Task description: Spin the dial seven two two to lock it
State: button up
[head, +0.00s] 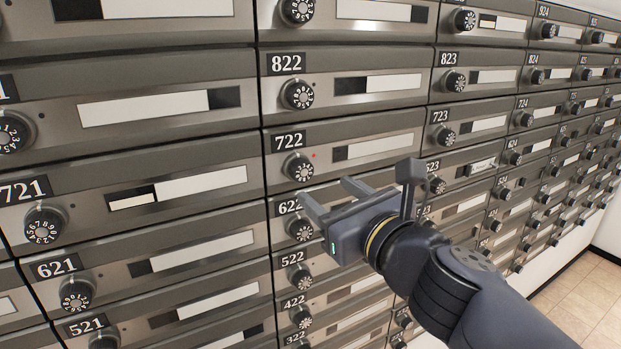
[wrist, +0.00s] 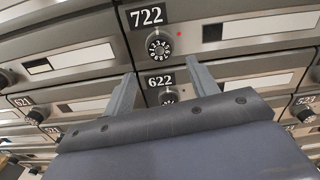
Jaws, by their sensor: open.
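The dial of box 722 (head: 298,168) is a round black knob with white numerals, below the plate reading 722 (head: 290,141). A small red mark (head: 314,156) shows at its upper right. In the wrist view the 722 dial (wrist: 159,46) is at top centre, just above my fingertips. My gripper (head: 326,196) is open and empty. It is just below and to the right of the 722 dial, in front of box 622. In the wrist view my gripper (wrist: 164,82) has its fingers on either side of the 622 plate (wrist: 160,80), apart from the 722 dial.
Rows of similar boxes with dials surround it. The 822 dial (head: 298,95) is above, the 622 dial (head: 301,229) below, the 721 dial (head: 44,226) left and the 723 dial (head: 444,137) right. Tiled floor (head: 585,300) is free at the lower right.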

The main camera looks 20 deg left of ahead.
aim_at(304, 174)
jog(key=shift+x, duration=3.6)
jog(key=shift+c, duration=0.3)
jog(key=c, duration=0.9)
jog(key=shift+c, duration=0.2)
